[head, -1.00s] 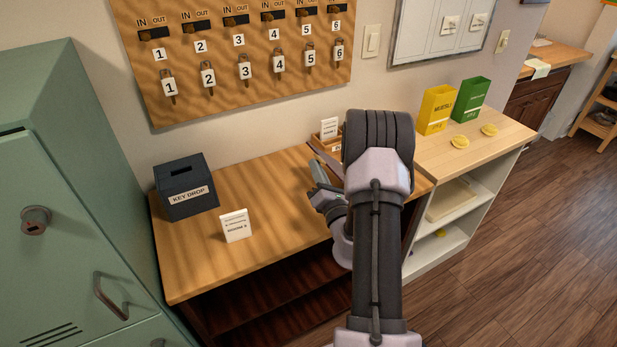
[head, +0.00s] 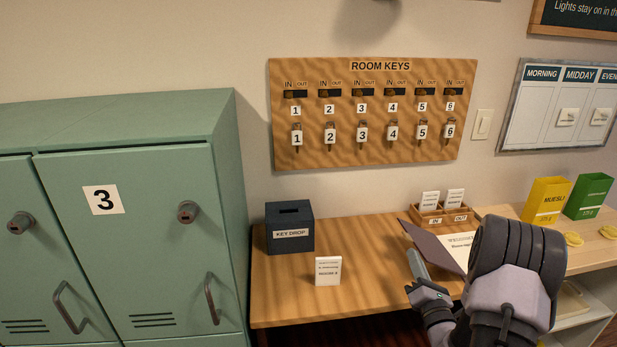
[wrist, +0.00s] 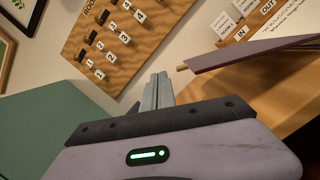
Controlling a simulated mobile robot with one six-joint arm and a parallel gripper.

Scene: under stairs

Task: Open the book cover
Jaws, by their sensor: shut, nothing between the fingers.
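The book lies on the wooden desk, its dark purple cover (head: 432,246) raised at a slant and leaning to the left. A white printed page (head: 460,246) shows to the right of the cover; my arm hides the book's lower part. In the wrist view the cover (wrist: 255,53) appears edge-on at the right. My gripper (head: 413,260) is shut and empty, just left of the cover in the head view. Its closed fingers (wrist: 157,90) stand apart from the cover in the wrist view. I cannot tell whether they touch it.
A wooden IN/OUT card box (head: 440,217) stands behind the book. A dark key drop box (head: 290,228) and a small white card (head: 328,271) stand left on the desk (head: 375,260). Green lockers (head: 140,220) border the left. Yellow and green cartons stand at the right.

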